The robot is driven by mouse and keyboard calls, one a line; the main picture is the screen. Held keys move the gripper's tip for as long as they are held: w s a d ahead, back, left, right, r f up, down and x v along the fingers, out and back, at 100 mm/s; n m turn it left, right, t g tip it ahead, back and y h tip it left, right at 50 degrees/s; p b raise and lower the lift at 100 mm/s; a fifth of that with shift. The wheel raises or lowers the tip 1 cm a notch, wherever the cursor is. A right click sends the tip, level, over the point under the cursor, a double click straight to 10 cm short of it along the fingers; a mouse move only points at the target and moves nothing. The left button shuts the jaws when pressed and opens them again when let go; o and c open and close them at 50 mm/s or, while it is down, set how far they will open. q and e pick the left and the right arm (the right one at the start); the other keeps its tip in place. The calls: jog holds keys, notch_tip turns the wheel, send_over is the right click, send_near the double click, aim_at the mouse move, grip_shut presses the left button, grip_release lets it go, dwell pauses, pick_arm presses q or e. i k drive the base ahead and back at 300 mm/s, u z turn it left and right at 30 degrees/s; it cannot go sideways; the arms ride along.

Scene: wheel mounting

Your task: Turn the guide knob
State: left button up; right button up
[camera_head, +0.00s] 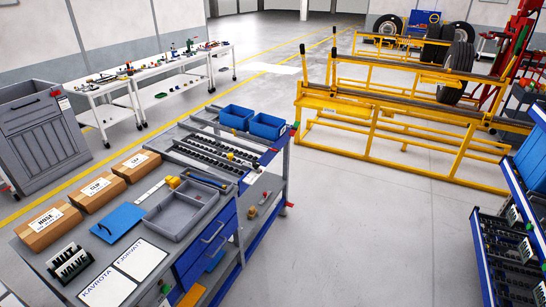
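I cannot make out a guide knob for certain. A yellow rail stand (400,115) with long dark rails stands at the centre right. Two upright yellow levers with black grips, a near lever (303,62) and a far lever (334,50), rise at its left end. A wheel (456,72) stands upright at the stand's right part. Neither of my grippers is in view.
A workbench (232,206) with boxes, a grey tray (182,210) and blue bins (268,126) fills the lower left. A blue shelf rack (484,262) stands at the lower right. The grey floor (370,230) between them is clear. White tables (165,68) stand behind.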

aim_at(255, 165)
jog(key=z, duration=0.25)
jog(key=i, duration=1.7)
jog(key=u, duration=0.75)
